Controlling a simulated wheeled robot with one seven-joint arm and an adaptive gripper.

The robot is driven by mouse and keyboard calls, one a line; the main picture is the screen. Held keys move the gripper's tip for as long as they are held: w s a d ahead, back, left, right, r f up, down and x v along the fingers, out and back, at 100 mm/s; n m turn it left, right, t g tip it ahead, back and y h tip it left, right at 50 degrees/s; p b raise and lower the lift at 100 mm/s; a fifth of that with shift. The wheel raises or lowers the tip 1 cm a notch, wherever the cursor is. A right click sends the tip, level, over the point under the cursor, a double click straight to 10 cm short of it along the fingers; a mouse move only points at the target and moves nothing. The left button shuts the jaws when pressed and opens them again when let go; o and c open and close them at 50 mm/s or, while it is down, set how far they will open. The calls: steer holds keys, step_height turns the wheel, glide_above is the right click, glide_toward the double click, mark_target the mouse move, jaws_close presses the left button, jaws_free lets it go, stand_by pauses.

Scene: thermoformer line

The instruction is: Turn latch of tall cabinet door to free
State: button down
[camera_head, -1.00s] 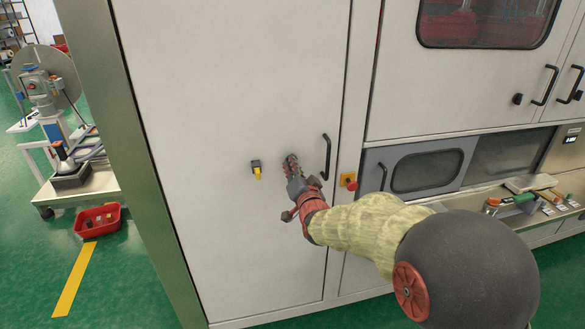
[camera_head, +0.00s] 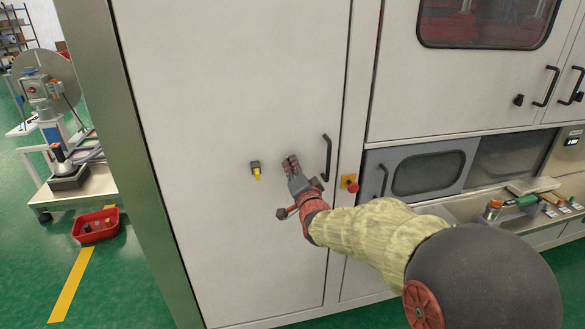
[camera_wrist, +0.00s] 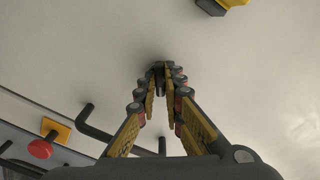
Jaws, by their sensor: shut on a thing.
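The tall cabinet door (camera_head: 235,90) is a large pale panel, shut, with a black bar handle (camera_head: 327,158) near its right edge. My gripper (camera_head: 290,162) is at the door's face, just left of that handle. In the wrist view my gripper's fingers (camera_wrist: 161,82) close around a small dark piece, the latch (camera_wrist: 158,67), against the door. The fingers hide the latch in the head view, and its turn angle cannot be read. A dark fitting with a yellow part (camera_head: 256,170) sits on the door left of my gripper, apart from it.
A red button on a yellow plate (camera_head: 350,183) is right of the handle and close to my arm. A shelf with tools (camera_head: 525,202) lies farther right. A red bin (camera_head: 96,225) stands on the floor at left.

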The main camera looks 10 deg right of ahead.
steer(key=shift+m+b, duration=1.15)
steer(key=shift+m, duration=0.25)
steer(key=shift+f+m+b, duration=0.15)
steer(key=shift+m+b, duration=0.35)
steer(key=shift+b, duration=0.05)
steer(key=shift+m+b, duration=0.5)
steer(key=shift+m, duration=0.4)
steer(key=shift+b, duration=0.3)
steer(key=c, duration=1.8)
jaws_free()
steer(key=shift+m, duration=0.3)
steer(key=shift+c, duration=0.2)
